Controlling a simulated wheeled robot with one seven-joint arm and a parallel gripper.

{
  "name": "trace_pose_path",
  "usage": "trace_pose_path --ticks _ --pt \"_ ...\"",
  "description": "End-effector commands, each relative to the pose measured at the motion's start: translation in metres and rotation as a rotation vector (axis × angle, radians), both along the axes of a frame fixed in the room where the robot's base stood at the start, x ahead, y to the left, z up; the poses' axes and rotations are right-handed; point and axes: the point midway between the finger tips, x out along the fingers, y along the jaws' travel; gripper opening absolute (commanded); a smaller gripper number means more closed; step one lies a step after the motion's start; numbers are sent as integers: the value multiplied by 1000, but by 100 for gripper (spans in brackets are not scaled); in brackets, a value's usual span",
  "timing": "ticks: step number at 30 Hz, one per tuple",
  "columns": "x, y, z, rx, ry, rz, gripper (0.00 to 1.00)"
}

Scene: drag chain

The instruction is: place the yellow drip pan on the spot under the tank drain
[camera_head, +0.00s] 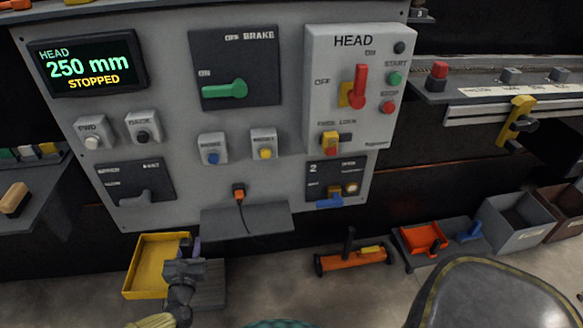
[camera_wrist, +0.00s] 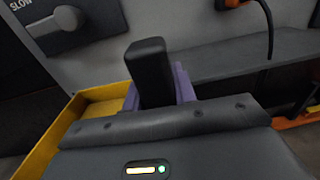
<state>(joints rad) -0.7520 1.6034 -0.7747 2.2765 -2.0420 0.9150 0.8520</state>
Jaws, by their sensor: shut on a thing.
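The yellow drip pan (camera_head: 146,262) is low in front of the grey control panel, at the lower left of the head view. Its yellow wall also shows in the wrist view (camera_wrist: 60,132). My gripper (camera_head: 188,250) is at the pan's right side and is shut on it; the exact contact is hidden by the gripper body. In the wrist view a dark finger (camera_wrist: 151,72) stands up beside a purple part (camera_wrist: 184,84), which I cannot clearly identify. I cannot pick out a tank drain or a marked spot beneath it.
A grey slab (camera_head: 210,288) lies on the floor right of the pan. A grey shelf (camera_head: 262,222) juts from the panel above. An orange tool (camera_head: 352,260), a red tray (camera_head: 422,238) and a grey bin (camera_head: 512,220) stand further right. Open floor lies between slab and orange tool.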

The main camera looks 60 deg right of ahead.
Motion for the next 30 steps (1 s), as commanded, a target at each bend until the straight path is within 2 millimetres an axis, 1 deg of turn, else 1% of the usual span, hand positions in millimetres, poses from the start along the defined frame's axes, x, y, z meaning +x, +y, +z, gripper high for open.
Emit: trace_pose_path --ticks 1,3,11,18,24,30 --pt "4 4 21 -1 -2 28 0" --pt "9 10 34 -1 -2 69 0" --pt "29 38 87 -1 0 243 0" --pt "45 70 134 -2 1 421 0" --pt "55 98 171 -2 1 569 0" --pt "60 128 205 -2 1 715 0"
